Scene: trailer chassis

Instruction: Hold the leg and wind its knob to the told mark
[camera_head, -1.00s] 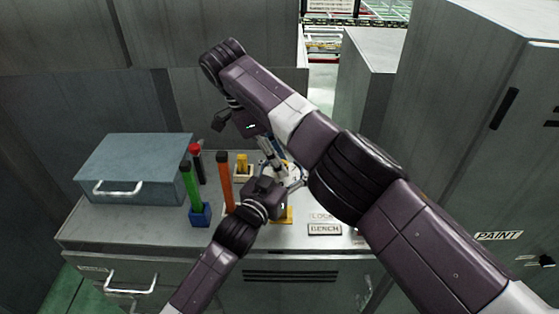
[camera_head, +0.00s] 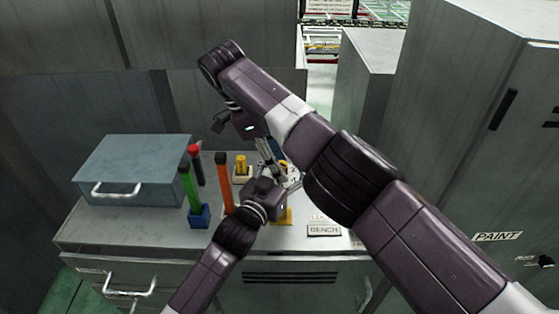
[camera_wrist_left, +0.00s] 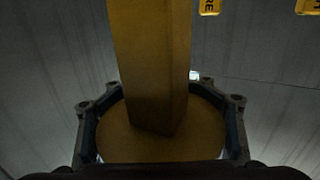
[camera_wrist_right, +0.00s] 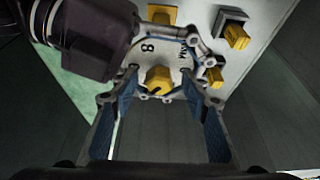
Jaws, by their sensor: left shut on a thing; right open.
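The yellow leg (camera_wrist_left: 150,65) fills the middle of the left wrist view, its square post rising from a round yellow part (camera_wrist_left: 160,135) between my left fingers. My left gripper (camera_head: 272,183) is shut on the leg over the bench. In the right wrist view, a yellow knob (camera_wrist_right: 158,79) shows between the fingertips of my right gripper (camera_wrist_right: 160,88), beside a pale dial face marked 8 and MM (camera_wrist_right: 165,47). My right gripper is open, above the knob; I cannot tell whether it touches it. In the head view my arms hide most of the leg and knob.
The grey bench (camera_head: 140,228) carries a blue-grey toolbox (camera_head: 135,168) at left, green (camera_head: 188,185), red (camera_head: 195,160) and orange (camera_head: 224,180) upright handles, and a BENCH label (camera_head: 324,230). A PAINT cabinet (camera_head: 480,150) stands right. My right forearm crosses above my left gripper.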

